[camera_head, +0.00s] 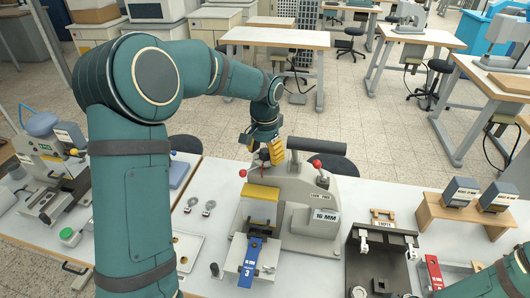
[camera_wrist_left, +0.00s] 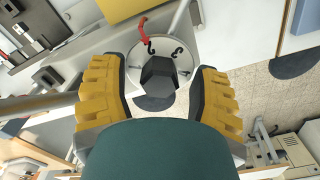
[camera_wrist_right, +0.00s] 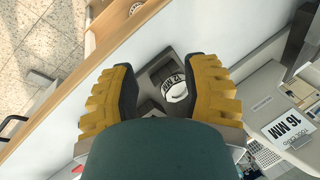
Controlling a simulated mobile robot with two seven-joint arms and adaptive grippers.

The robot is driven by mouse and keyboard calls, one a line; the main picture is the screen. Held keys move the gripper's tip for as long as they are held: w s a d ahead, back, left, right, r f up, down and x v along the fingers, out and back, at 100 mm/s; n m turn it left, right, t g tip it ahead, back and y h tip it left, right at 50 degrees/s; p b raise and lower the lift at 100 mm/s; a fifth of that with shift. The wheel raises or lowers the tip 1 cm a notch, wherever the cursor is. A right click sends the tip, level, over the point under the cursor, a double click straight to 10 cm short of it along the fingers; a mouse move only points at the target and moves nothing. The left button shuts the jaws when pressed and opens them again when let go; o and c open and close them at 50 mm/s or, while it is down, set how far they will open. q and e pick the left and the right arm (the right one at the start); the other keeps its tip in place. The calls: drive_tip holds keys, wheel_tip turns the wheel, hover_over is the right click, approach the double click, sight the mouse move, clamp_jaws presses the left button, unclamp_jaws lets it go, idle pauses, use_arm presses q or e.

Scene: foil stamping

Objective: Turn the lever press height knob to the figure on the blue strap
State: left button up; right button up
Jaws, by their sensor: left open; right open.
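The lever press (camera_head: 303,205) stands on the table in the middle of the head view. A blue strap (camera_head: 251,262) with the figure 3 lies at its front. In the left wrist view the height knob (camera_wrist_left: 159,74) is a dark faceted grip on a pale round dial (camera_wrist_left: 187,62) with dark figures, partly hidden. My right gripper (camera_wrist_right: 160,95) is open.
A sign (camera_head: 325,216) reads 16 MM. Another machine (camera_head: 52,172) stands left, and a dark machine (camera_head: 380,262) front right. A wooden stand (camera_head: 462,212) holds dark blocks.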

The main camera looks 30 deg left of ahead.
use_arm(q)
clamp_jaws()
drive_tip(key=shift+n, duration=0.4)
drive_tip(key=n, duration=0.4)
drive_tip(key=shift+n, duration=0.3)
use_arm(e)
drive_tip(key=shift+r, duration=0.25)
use_arm(q)
drive_tip(key=n+p, duration=0.1)
drive_tip(key=n, duration=0.5)
use_arm(e)
drive_tip(key=shift+r, duration=0.45)
use_arm(q)
drive_tip(key=shift+n, duration=0.3)
